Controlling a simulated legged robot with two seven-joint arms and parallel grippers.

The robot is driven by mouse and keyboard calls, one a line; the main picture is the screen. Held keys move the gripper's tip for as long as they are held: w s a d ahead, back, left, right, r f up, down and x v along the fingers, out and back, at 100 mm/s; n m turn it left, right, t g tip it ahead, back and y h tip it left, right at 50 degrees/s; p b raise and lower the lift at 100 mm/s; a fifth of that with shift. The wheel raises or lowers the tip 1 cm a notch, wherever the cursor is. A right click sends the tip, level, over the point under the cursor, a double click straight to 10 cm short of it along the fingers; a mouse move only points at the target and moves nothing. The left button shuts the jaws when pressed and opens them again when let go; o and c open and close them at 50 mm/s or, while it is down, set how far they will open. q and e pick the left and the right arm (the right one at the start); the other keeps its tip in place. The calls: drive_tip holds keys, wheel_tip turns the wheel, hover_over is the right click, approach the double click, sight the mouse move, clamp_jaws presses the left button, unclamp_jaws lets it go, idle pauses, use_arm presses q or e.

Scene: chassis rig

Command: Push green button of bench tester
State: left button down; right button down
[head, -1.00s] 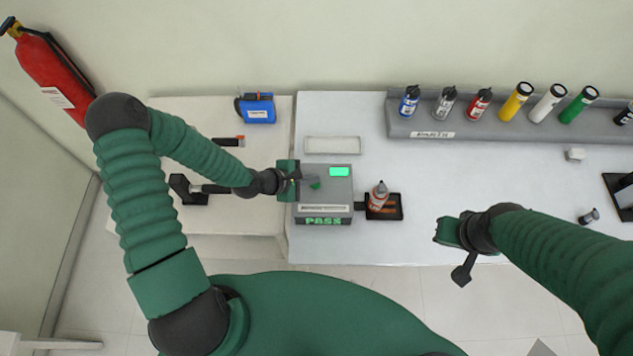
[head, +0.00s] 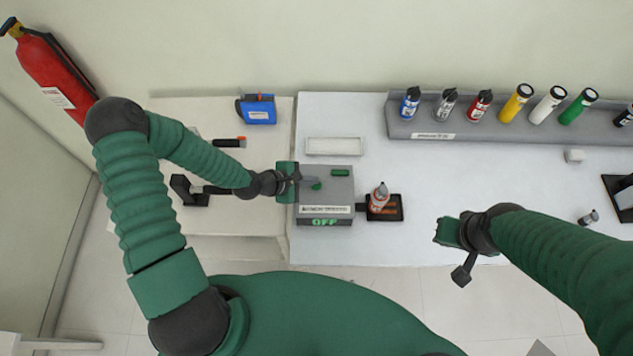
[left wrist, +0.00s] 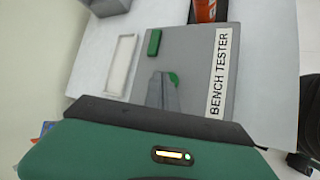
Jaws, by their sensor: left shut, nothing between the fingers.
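The bench tester (head: 340,195) is a grey box at the left edge of the white table. Its front sign reads OFF (head: 324,222). A round green button (head: 316,186) is on its top, partly hidden behind the fingertips in the left wrist view (left wrist: 174,78). A dark green rectangular panel (head: 340,173) is near its back right corner and also shows in the left wrist view (left wrist: 154,42). My left gripper (head: 307,182) is shut and empty, its tips over or against the round button; contact is unclear. My right gripper (head: 442,232) is away to the right, its jaws unclear.
A bottle (head: 379,198) stands in a black tray (head: 398,213) just right of the tester. A white tray (head: 333,146) lies behind it. A grey rack (head: 450,132) with several bottles and tubes is at the back. The table's middle right is mostly clear.

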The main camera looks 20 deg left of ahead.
use_arm(q)
drive_tip(key=shift+r, duration=0.3)
drive_tip(key=shift+d, duration=0.1)
drive_tip(key=shift+d, duration=0.1)
drive_tip(key=shift+d+r+p, duration=0.1)
drive_tip(key=shift+r+p, duration=0.15)
drive_tip(key=shift+p, duration=0.1)
wheel_tip(320, 180, up, 6)
drive_tip(key=p, duration=0.5)
drive_tip(key=shift+f, duration=0.25)
